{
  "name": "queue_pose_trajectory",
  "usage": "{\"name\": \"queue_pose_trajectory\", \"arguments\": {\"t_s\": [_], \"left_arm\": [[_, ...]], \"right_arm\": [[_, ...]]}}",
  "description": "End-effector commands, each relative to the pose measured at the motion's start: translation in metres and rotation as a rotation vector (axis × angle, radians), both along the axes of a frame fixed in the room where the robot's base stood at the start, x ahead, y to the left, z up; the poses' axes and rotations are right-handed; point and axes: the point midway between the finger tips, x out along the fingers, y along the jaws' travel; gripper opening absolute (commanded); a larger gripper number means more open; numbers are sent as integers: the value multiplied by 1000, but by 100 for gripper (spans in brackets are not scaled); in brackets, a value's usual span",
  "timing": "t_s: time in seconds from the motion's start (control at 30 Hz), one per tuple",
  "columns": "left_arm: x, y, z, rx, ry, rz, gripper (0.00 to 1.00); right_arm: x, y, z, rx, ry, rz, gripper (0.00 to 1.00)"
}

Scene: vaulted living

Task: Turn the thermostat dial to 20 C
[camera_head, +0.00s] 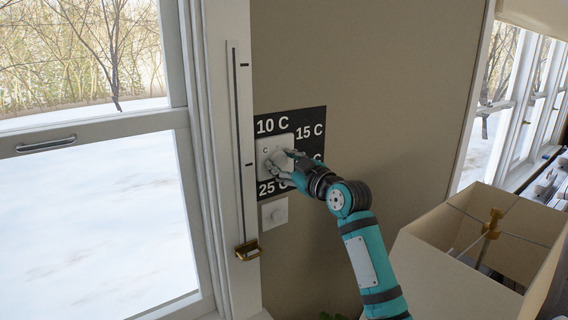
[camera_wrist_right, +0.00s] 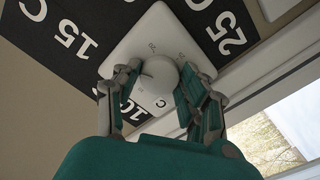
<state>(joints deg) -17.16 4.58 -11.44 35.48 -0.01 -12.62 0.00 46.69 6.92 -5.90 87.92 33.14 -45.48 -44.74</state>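The thermostat is a white square plate (camera_wrist_right: 140,40) on a black panel (camera_head: 316,116) on the beige wall. White labels read 10 C, 15 C and 25 C around it; a fourth label at the lower right is mostly covered by my right gripper. The round pale dial (camera_wrist_right: 160,74) stands out from the plate's middle. My right gripper (camera_head: 284,161) reaches it from the lower right. In the right wrist view its two fingers (camera_wrist_right: 161,78) lie on either side of the dial and seem shut on it. Which mark the dial points to is unclear. My left gripper is not in view.
A small white wall plate (camera_head: 275,212) sits below the panel. A narrow vertical rail with a brass piece (camera_head: 247,249) runs along the window frame on the left. A cream lampshade (camera_head: 450,275) stands close to my right arm at lower right.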

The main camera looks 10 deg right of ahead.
Motion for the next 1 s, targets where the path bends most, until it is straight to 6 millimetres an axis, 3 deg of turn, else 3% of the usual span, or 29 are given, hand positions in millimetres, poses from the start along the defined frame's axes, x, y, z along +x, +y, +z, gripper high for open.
{"name": "queue_pose_trajectory", "arguments": {"t_s": [0.03,0.17,0.57,1.0], "left_arm": [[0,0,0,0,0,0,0],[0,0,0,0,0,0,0],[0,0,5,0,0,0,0],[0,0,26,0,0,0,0]], "right_arm": [[0,0,-1,-1,1,0,27],[0,0,-1,-1,2,1,10],[0,1,-1,75,35,1,10],[0,2,0,417,176,0,10]]}}
